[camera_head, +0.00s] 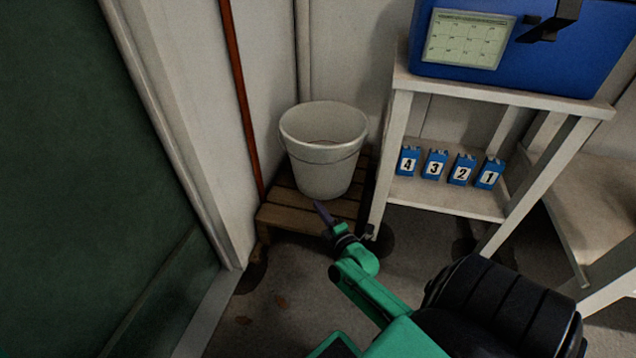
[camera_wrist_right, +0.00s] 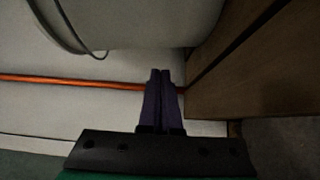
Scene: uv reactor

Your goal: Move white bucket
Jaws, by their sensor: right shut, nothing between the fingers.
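The white bucket (camera_head: 322,165) stands upright on a low wooden pallet (camera_head: 290,214) in the corner, in the head view. Its wide rim faces up and its inside looks empty. My right gripper (camera_head: 319,206) is just in front of the bucket's lower part, low over the pallet. Its dark fingers are closed together with nothing between them. In the right wrist view the shut fingers (camera_wrist_right: 160,80) point toward the bucket's pale side (camera_wrist_right: 150,22), and a thin dark handle wire (camera_wrist_right: 75,45) curves along it. I cannot tell if the fingertips touch the bucket. My left gripper is not in view.
A white shelf stand (camera_head: 445,197) right of the bucket holds several numbered blue blocks (camera_head: 435,164) and a blue machine (camera_head: 540,45) on top. A red-orange pipe (camera_head: 241,95) runs down the wall on the left. A green door (camera_head: 85,180) fills the left side. Floor in front of the pallet is open.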

